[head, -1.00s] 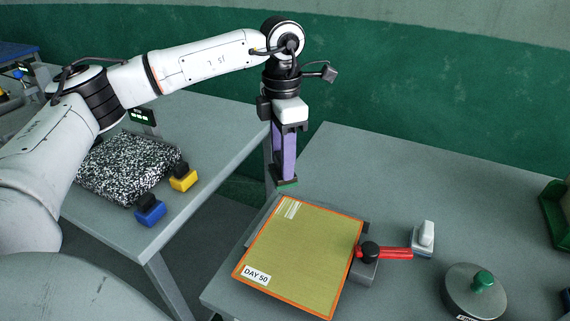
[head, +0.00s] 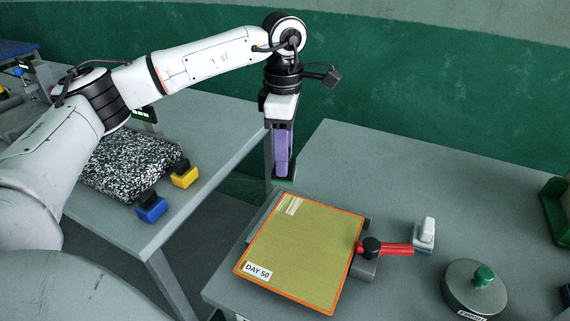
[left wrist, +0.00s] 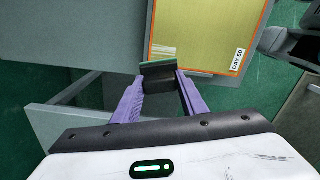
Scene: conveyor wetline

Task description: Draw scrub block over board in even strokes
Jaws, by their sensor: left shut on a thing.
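The board (head: 300,255) is a yellow-green panel with an orange edge and a "DAY 50" label, lying on the right-hand table. It also shows in the left wrist view (left wrist: 205,35). A few pale stripes mark its far left corner. My left gripper (head: 282,170), with purple fingers, is shut on a dark scrub block with a green underside. The block shows between the fingertips in the left wrist view (left wrist: 158,76). It hangs just beyond the board's far left corner, apparently off the board; its height is unclear. My right gripper is not in view.
A red-handled clamp (head: 385,248) sits at the board's right edge. A white-handled block (head: 425,235) and a round green-knobbed weight (head: 474,290) stand farther right. On the left table are a speckled slab (head: 130,165), a yellow block (head: 185,178) and a blue block (head: 151,210). A gap separates the tables.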

